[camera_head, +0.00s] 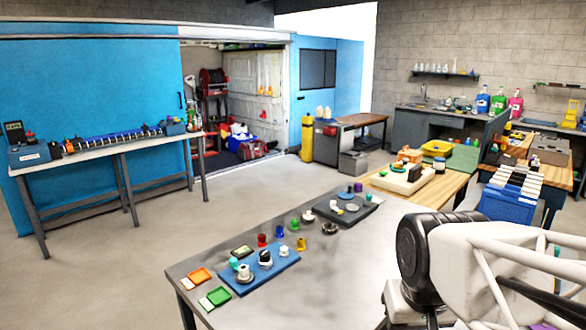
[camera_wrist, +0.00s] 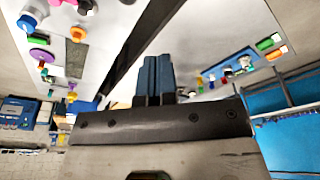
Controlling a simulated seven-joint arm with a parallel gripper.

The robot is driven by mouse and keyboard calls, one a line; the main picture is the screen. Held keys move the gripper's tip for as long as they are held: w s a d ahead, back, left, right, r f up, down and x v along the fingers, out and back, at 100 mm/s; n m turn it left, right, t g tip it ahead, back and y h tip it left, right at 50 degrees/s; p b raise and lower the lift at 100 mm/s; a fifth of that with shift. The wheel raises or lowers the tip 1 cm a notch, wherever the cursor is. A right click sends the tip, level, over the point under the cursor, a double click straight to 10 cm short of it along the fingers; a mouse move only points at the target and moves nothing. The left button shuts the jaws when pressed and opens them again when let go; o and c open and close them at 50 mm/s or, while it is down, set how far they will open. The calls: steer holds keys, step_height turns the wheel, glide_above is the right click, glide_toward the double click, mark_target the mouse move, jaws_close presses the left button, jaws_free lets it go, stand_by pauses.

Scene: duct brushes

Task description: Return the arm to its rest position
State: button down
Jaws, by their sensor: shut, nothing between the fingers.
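In the wrist view my gripper (camera_wrist: 158,75) shows its dark blue fingers side by side and closed, with nothing between them. It is in the air; no object touches the fingertips. In the head view my white and black arm (camera_head: 450,255) stands at the lower right, over the right part of the grey table (camera_head: 330,270). The gripper itself cannot be made out in that view. The wrist view is tilted, with the table tops along its upper part.
On the grey table lie a blue mat (camera_head: 262,272) with small parts, a dark tray (camera_head: 348,212), an orange card (camera_head: 200,275) and a green card (camera_head: 218,296). Several small coloured pieces stand between the mat and tray. A wooden bench (camera_head: 440,190) adjoins behind. Open floor lies left.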

steer(key=shift+s+d+f, duration=0.15)
steer(key=shift+s+f, duration=0.15)
steer(key=shift+s, duration=0.45)
steer(key=shift+s+d+f, duration=0.1)
steer(key=shift+s+f, duration=0.15)
steer(key=shift+s, duration=0.45)
